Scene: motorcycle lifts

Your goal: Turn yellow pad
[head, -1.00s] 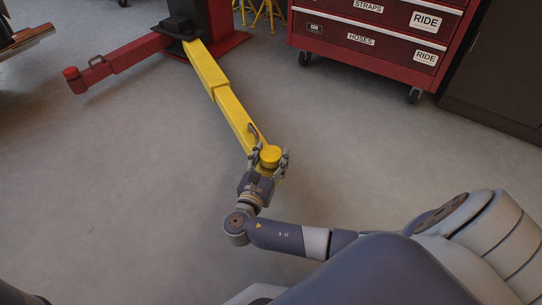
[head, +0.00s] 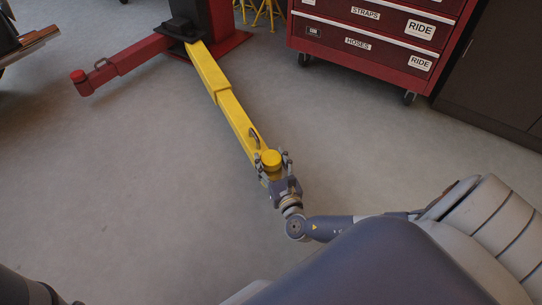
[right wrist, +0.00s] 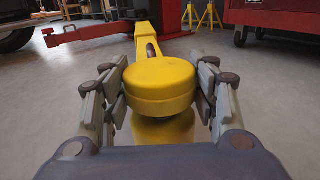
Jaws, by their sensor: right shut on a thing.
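The yellow pad (head: 271,159) is a round cap at the near end of the yellow lift arm (head: 236,117). In the right wrist view the yellow pad (right wrist: 159,86) sits in the middle, between the two fingers. My right gripper (head: 273,163) is shut on the pad, one finger on each side, reaching in from the near side. In the right wrist view my right gripper (right wrist: 163,105) has its fingers low along the pad's sides; their exact contact is partly hidden. My left gripper is not in view.
A red lift arm (head: 125,57) extends left from the dark red post base (head: 222,43). A red tool cabinet (head: 372,38) on casters stands at back right, beside a dark cabinet (head: 500,75). Yellow stands (head: 262,12) are behind. The floor around the yellow arm is clear.

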